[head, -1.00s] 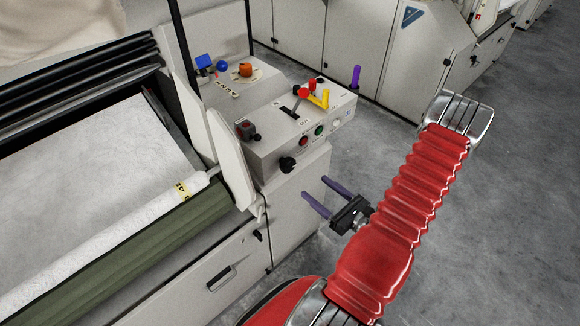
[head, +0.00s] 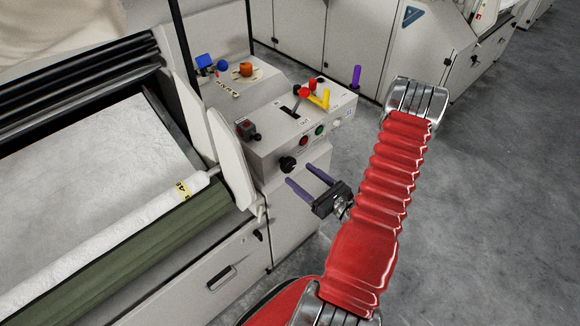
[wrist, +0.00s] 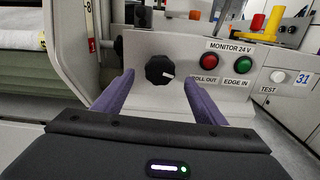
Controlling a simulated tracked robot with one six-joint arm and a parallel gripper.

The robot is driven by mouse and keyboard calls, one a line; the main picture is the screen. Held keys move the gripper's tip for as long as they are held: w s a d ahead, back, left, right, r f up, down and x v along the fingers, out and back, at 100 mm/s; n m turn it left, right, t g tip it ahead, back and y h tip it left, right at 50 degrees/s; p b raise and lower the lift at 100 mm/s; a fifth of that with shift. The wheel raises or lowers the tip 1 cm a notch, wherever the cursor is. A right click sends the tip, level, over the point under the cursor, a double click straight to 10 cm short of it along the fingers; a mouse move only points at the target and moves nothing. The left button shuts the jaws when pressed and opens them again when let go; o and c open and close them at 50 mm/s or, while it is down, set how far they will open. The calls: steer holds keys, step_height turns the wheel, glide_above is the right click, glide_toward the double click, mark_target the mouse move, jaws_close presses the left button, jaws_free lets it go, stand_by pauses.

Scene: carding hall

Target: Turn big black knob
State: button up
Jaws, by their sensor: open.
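The big black knob (head: 287,164) sits on the front face of the grey control box, at its lower left. In the wrist view the knob (wrist: 160,70) shows a white pointer mark aimed to the right and slightly down. My gripper (head: 298,177) is open and empty, its two purple fingers pointing at the panel just below and right of the knob in the head view. In the wrist view the fingers (wrist: 156,88) stand left and right of the knob, below it in the picture, and appear short of it.
A red button (wrist: 209,61) and a green button (wrist: 244,64) lie right of the knob, with a white TEST button (wrist: 277,76) beyond. A yellow lever (head: 319,98) and a red-tipped lever (head: 303,93) stand on top. A white side plate (head: 232,160) stands left.

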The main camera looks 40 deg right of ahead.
mark_target(291, 168)
steer(key=shift+w+a, duration=0.1)
steer(key=shift+w, duration=3.15)
steer(key=c, duration=1)
